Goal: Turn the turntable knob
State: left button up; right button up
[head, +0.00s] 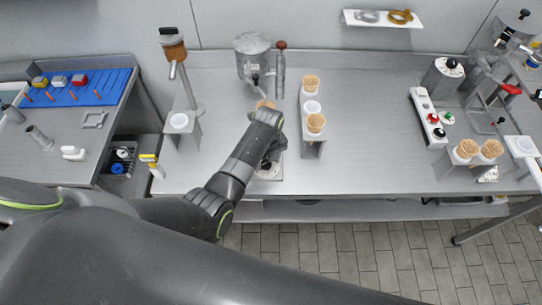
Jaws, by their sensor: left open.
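My left gripper (268,166) is at the end of the dark arm over the middle of the grey table (370,165). It points down, and its fingers are dark and mostly hidden by the wrist. A pale plate (268,175) shows below it near the table's front edge; it may be part of the turntable. The knob itself is hidden or too small to tell, so I cannot tell whether the gripper touches it. My right gripper is not in view.
A holder with cones (316,123) stands just right of my left gripper. A metal canister (252,55) stands behind it, with a cone (264,104) partly hidden by my wrist. A stand (183,122) is to the left. The table between the cone holder and the button box (432,118) is clear.

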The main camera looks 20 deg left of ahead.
pick_arm(q)
jog(key=shift+s+a, duration=0.1)
jog(key=shift+s, duration=0.05)
jog(key=shift+c, duration=2)
jog(key=c, duration=0.6)
jog(key=shift+o, duration=0.2)
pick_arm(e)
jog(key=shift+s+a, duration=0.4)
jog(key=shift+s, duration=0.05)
